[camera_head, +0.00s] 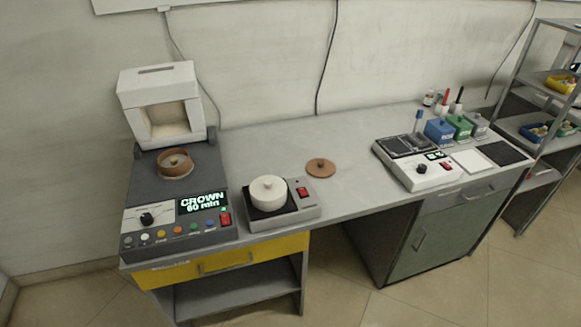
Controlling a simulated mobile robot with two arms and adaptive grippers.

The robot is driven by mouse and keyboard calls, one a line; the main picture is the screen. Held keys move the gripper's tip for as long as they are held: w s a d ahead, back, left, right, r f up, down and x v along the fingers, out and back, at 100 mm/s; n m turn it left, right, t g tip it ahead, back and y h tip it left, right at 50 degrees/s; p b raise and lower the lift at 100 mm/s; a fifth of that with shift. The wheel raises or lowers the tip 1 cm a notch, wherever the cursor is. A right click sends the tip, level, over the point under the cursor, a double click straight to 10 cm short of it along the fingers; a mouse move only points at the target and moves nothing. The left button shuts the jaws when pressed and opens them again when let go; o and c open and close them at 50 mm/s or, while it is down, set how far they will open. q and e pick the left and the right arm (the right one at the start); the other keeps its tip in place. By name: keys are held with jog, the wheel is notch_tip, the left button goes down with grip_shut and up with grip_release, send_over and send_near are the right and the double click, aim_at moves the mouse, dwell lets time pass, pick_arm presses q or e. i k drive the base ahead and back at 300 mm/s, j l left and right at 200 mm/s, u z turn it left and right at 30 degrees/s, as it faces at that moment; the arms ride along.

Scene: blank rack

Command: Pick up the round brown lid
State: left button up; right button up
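The round brown lid (320,167) lies flat on the grey worktop (345,192), with a small knob on top. It is behind and to the right of a small grey heater (308,206) that carries a white lidded pot (268,193). A brown round dish (175,163) sits on the dark furnace unit at the left; something stands up at its centre. Neither of my grippers shows in the head view.
The furnace unit (160,207) with an open white hood (160,100) fills the worktop's left end. A grey-white device (415,165) and several coloured boxes (440,131) stand at the right. Worktop around the lid is clear. A shelf rack (545,85) stands far right.

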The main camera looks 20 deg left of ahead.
aim_at(318, 168)
jog(key=i+l+u, duration=0.15)
jog(key=u, duration=0.3)
jog(key=i+l+u, duration=0.15)
jog(key=u, duration=0.35)
jog(key=l+u, duration=0.45)
jog(key=i+j, duration=0.05)
jog(key=j, duration=0.05)
